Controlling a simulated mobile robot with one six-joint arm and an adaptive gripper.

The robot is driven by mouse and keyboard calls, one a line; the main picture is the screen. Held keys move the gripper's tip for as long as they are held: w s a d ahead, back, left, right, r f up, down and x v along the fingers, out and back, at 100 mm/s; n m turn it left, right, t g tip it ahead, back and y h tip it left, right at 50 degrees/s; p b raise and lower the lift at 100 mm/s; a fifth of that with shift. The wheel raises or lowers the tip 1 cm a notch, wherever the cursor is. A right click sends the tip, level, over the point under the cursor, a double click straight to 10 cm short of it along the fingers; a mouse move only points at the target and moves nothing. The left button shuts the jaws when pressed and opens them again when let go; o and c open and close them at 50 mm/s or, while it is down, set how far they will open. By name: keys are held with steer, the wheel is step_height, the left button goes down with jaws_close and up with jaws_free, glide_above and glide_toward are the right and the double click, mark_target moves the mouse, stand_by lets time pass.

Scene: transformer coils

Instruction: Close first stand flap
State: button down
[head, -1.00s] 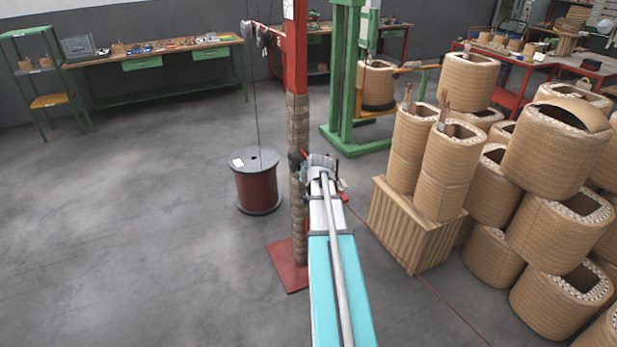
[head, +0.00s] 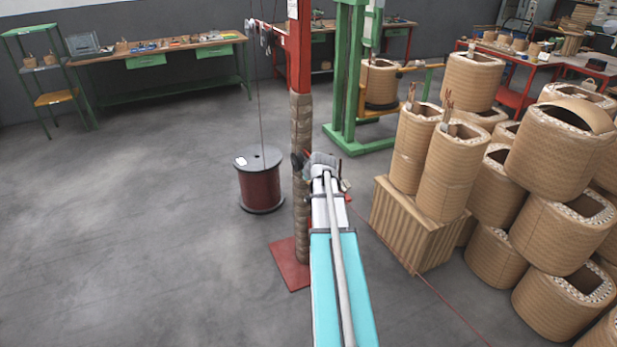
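A red stand post (head: 300,60) rises in the middle of the head view, with a brown wrapped lower part (head: 301,170) and a red base plate (head: 290,262) on the floor. My arm reaches forward from the bottom of the picture, and its end is against the post in the picture. My gripper (head: 307,158) is small and dark beside the wrapped part; its fingers are too small and covered to read. I cannot make out a flap on the stand.
A dark red cable spool (head: 259,180) stands on the floor left of the post. A wooden crate (head: 420,232) and several stacked coils (head: 545,240) crowd the right. A green lifting frame (head: 347,85) stands behind. The floor at left is clear.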

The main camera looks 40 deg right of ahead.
steer(key=w+r+p+v, duration=0.1)
steer(key=p+v, duration=0.8)
steer(key=v, duration=0.3)
steer(key=shift+w+a+r, duration=0.2)
steer(key=shift+a+r, duration=0.05)
steer(key=shift+a, duration=0.05)
stand_by(0.6)
steer(key=a+f+n+g+y, duration=0.1)
steer(key=a+f+g+y, duration=0.15)
steer(key=a, duration=1.35)
steer(key=a+f+n+g+y, duration=0.2)
steer(key=a+f+g, duration=0.1)
steer(key=a, duration=1.3)
steer(key=s+a+g, duration=0.2)
steer(key=s+a, duration=0.3)
steer(key=a, duration=0.5)
steer(key=shift+g+h, duration=0.35)
steer(key=shift+h, duration=0.1)
steer(key=shift+s, duration=0.1)
